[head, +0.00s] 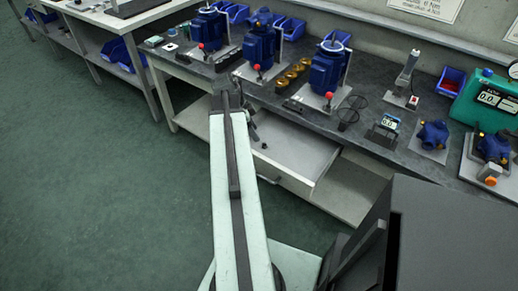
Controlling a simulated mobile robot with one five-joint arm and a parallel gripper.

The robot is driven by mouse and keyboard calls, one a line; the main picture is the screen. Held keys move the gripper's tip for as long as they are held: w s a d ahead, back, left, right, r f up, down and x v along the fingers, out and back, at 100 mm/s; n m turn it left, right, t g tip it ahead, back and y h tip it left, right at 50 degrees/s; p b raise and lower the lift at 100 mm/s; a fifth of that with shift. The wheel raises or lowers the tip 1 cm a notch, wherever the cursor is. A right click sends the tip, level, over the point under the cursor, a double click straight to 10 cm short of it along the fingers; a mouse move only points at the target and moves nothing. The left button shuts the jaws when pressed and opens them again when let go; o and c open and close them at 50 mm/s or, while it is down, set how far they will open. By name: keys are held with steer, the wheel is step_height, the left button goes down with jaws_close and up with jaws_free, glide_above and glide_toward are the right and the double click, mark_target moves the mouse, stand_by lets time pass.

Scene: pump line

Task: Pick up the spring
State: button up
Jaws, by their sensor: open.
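I cannot make out a spring for sure in the head view; it may be hidden or too small to tell. My arm reaches up the middle of the picture and covers part of the workbench edge. Small dark parts of my gripper (258,136) show just right of the arm, in front of the bench and over the open drawer (306,152). The rest of the gripper is hidden behind the arm. The jaws are open, and I see nothing held in them.
Blue pumps (327,70) stand along the grey workbench (330,118). Brass parts (292,76) and dark rings (350,112) lie among them. A green gauge box (488,100) and small blue housings (433,134) are at right. The green floor (90,180) at left is clear.

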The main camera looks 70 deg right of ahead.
mark_target(264, 145)
steer(key=shift+b+x, duration=1.15)
steer(key=shift+x, duration=0.05)
steer(key=shift+s+f, duration=0.1)
steer(key=shift+f, duration=0.05)
steer(key=b+x, duration=0.5)
steer(key=shift+s+d+f, duration=0.1)
steer(key=shift+s, duration=0.1)
jaws_close()
